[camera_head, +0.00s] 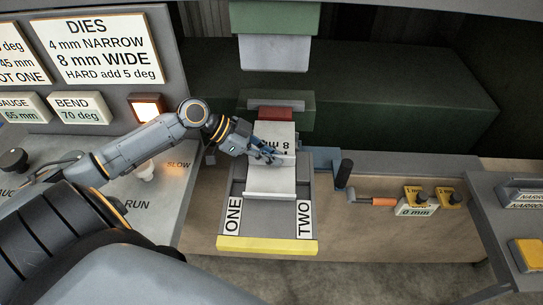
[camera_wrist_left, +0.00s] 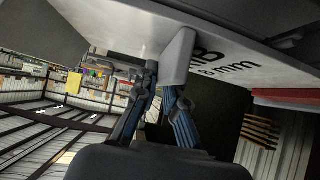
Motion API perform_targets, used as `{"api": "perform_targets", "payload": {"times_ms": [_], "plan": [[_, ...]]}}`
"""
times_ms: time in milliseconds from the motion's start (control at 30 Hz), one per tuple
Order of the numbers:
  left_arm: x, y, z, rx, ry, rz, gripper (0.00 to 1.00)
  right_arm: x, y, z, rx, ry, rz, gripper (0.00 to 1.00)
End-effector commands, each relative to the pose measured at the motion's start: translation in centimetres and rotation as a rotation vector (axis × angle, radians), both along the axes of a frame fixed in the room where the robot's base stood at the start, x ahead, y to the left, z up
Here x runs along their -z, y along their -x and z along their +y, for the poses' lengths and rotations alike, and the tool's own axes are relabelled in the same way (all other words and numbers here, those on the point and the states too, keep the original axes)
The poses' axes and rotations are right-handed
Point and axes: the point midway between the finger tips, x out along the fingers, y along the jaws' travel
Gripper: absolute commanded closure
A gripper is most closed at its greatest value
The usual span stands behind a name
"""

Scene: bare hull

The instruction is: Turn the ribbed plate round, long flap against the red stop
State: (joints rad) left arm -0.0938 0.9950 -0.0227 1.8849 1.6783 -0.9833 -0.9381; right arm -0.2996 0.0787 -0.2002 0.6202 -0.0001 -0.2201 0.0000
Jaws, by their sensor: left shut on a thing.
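The ribbed plate (camera_head: 271,180) is pale and lies lengthwise on the grey bed between the labels ONE and TWO. Upside-down "8 mm" lettering shows on its far part. Its far end is close to the red stop (camera_head: 276,112); I cannot tell whether they touch. My left gripper (camera_head: 268,156) is over the plate's middle, shut on its raised rib. In the left wrist view the plate (camera_wrist_left: 125,25) fills the top, and the fingers (camera_wrist_left: 168,88) close on the rib. The fingers partly hide the rib in the head view. My right gripper is not in view.
A yellow front edge (camera_head: 267,245) borders the bed. A black-handled lever (camera_head: 343,174) and an orange-gripped handle (camera_head: 384,201) stand at the right. The grey upper die (camera_head: 274,53) hangs above the stop. A control panel with a lit button (camera_head: 146,107) is at the left.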

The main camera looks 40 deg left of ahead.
Motion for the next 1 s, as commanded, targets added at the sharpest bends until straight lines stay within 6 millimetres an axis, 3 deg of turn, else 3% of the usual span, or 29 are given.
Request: {"api": "perform_targets", "payload": {"times_ms": [400, 433, 533, 767, 900, 1000], "plan": [[-0.2, -0.62, 0.32, -0.001, 0.002, -0.007, 1.0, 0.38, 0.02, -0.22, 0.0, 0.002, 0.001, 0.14], [-0.23, -0.62, 0.32, -0.001, 0.001, -0.006, 0.86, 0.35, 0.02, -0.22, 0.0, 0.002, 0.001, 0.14], [-0.2, -0.59, 0.32, -0.002, 0.001, -0.006, 0.66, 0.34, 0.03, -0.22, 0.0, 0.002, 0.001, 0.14], [-0.04, -0.51, 0.3, -0.001, 0.0, -0.002, 0.64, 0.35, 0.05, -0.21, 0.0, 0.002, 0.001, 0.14], [0.22, -0.39, 0.31, 0.0, -0.002, 0.003, 0.41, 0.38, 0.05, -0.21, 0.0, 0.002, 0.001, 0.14], [0.16, -0.41, 0.3, 0.0, -0.001, 0.002, 0.41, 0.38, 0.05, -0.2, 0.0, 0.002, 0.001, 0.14]]}}
